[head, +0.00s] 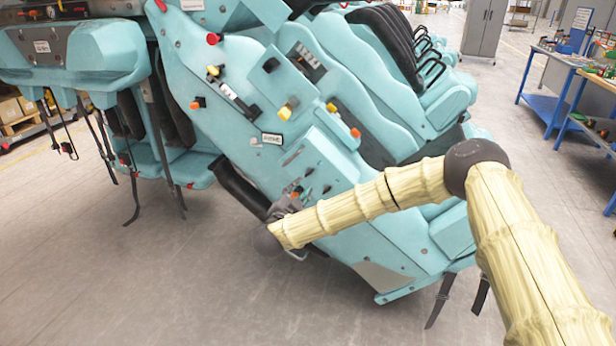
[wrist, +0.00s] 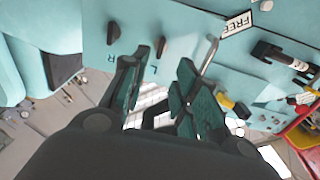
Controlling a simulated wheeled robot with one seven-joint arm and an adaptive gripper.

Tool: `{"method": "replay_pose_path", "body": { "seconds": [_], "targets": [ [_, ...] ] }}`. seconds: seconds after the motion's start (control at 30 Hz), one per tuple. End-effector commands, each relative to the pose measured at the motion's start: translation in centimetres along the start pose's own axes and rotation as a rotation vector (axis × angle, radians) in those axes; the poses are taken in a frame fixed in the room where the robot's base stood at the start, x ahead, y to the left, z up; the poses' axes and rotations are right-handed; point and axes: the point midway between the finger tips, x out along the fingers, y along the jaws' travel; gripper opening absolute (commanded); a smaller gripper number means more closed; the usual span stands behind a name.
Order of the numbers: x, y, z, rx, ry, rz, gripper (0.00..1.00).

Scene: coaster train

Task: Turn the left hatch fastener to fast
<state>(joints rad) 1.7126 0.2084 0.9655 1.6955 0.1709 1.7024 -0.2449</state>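My gripper (wrist: 163,68) is open in the wrist view, with its two dark green-padded fingers apart and nothing seen between the pads. Beyond the fingertips is the pale blue panel (wrist: 185,15) with two dark handles. One dark handle (wrist: 112,32) is up and left of the gripper; another small dark handle (wrist: 160,46) shows just past the gap between the fingers. I cannot tell which is the left hatch fastener. A sign reading FREE (wrist: 237,24) is right of them, near a silver pointer (wrist: 209,55). In the head view my gripper (head: 288,205) is at the panel's lower left side.
The blue coaster car (head: 210,90) carries coloured knobs, including a yellow one (head: 286,111) and a red one (head: 213,39). Straps (head: 132,190) hang from the neighbouring car. Blue workbenches (head: 548,95) stand right. The floor at lower left is clear.

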Motion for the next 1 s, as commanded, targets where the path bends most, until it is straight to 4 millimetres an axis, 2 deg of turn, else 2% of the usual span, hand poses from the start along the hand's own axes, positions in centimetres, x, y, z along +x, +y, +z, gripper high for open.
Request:
{"method": "replay_pose_path", "body": {
  "seconds": [0.3, 0.5, 0.7, 1.0],
  "targets": [
    [5.1, 0.0, -0.1, -0.001, 0.0, 0.0, 0.29],
    [7.7, 0.0, 0.0, -0.002, -0.002, 0.0, 0.29],
    [9.1, 0.0, 0.0, -0.002, -0.002, -0.002, 0.29],
    [9.4, 0.0, 0.1, -0.002, -0.003, -0.003, 0.29]
  ]
}}
